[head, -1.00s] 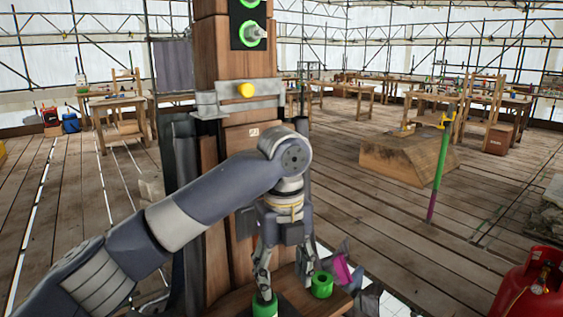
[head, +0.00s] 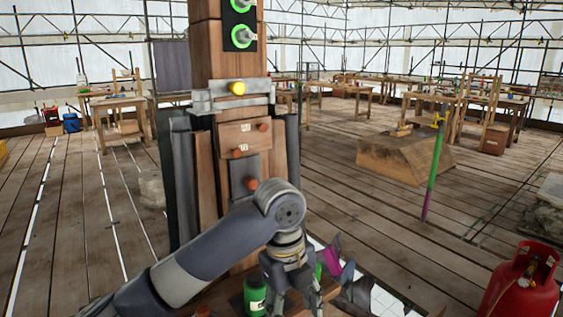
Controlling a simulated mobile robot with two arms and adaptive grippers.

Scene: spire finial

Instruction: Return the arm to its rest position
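My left arm comes in from the lower left and bends at its wrist in front of the wooden post (head: 221,62). My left gripper (head: 293,306) points down at the bottom edge, over the wooden ledge at the post's foot. Its fingertips are cut off by the frame, so its opening and any hold are unclear. A green cylinder (head: 255,297) with a dark top stands just left of it. Another green piece (head: 318,271) shows partly hidden behind it on the right. My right gripper is not in view.
The post carries green rings with metal bolts (head: 242,37), a metal clamp with a yellow knob (head: 237,88), and orange knobs (head: 251,184). A red gas cylinder (head: 522,283) stands at lower right. A wooden block (head: 405,157) and green pole (head: 433,170) stand beyond.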

